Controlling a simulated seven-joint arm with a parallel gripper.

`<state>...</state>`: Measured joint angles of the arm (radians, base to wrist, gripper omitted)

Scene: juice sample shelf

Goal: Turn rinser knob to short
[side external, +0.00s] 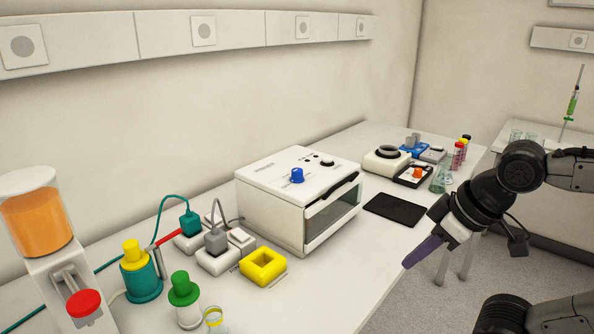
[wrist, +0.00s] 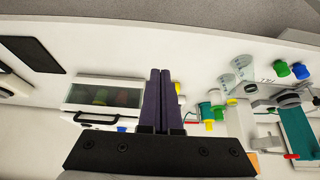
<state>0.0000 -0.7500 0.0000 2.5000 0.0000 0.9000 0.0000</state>
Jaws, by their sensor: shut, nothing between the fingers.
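A white box-shaped machine (side external: 262,200) with a dark glass front and black handle stands mid-bench in the side view. A blue knob (side external: 297,175) sits on its top with small markings around it, too small to read. An orange knob (side external: 417,172) sits on a small dark device farther back. I cannot tell from labels which is the rinser knob. My gripper (side external: 407,264) is shut and empty, in front of the bench edge, right of the machine and apart from both knobs. In the wrist view my gripper (wrist: 160,72) points over the bench beside the machine's glass front (wrist: 103,97).
A black flat pad (side external: 395,210) lies right of the machine. A yellow square holder (side external: 263,267), green-capped bottle (side external: 184,296), teal yellow-capped container (side external: 141,272) and orange juice dispenser (side external: 38,222) stand at left. Flasks and small bottles stand at the far end.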

